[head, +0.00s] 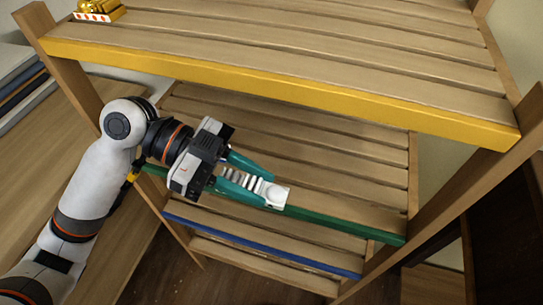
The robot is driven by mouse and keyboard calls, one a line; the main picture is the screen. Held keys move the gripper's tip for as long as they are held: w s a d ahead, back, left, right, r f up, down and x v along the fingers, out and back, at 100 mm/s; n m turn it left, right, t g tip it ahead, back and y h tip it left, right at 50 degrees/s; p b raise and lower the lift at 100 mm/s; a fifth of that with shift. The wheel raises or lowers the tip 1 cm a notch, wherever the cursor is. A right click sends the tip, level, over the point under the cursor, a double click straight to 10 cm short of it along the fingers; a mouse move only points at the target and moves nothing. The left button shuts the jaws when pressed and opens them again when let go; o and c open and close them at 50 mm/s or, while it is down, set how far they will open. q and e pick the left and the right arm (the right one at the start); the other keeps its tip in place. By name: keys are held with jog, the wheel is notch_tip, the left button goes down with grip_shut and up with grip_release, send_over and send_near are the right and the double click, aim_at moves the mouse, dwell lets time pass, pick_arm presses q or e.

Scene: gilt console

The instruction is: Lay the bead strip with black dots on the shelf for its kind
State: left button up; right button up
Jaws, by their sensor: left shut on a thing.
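My left gripper (250,180) comes in from the left with teal fingers shut on a small white piece (277,195). A row of white and dark bands runs between the fingers; I take it for the bead strip, but black dots cannot be made out at this size. The gripper is over the shelf with the green front edge (335,223), near that edge. Whether the piece touches the slats cannot be told. The shelf with the yellow front edge (290,92) is above, and one with a blue front edge (260,245) is below. My right gripper is out of view.
A gold object (100,8) stands at the far left of the top shelf, with an orange-and-white striped strip at its front. Wooden posts (440,195) bound the rack. The visible slats of the green-edged shelf are bare. A wooden surface (50,145) with stacked flat items is left.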

pick_arm(q)
jog(key=p, duration=0.1)
send_over(271, 169)
jog(key=s, duration=0.1)
jog(key=shift+w+f+p, duration=0.15)
jog(key=shift+w+f, duration=0.1)
jog(key=shift+f, duration=0.25)
jog(key=shift+w+f+p, duration=0.15)
jog(key=shift+w+f, duration=0.05)
jog(key=shift+f, duration=0.3)
notch_tip(271, 169, down, 4)
jog(key=shift+f+p, duration=0.25)
jog(key=shift+p, duration=0.1)
jog(key=shift+w+f, duration=0.1)
jog(key=shift+f, duration=0.25)
jog(key=o, duration=0.5)
jog(key=shift+f, duration=0.1)
jog(key=o, duration=0.5)
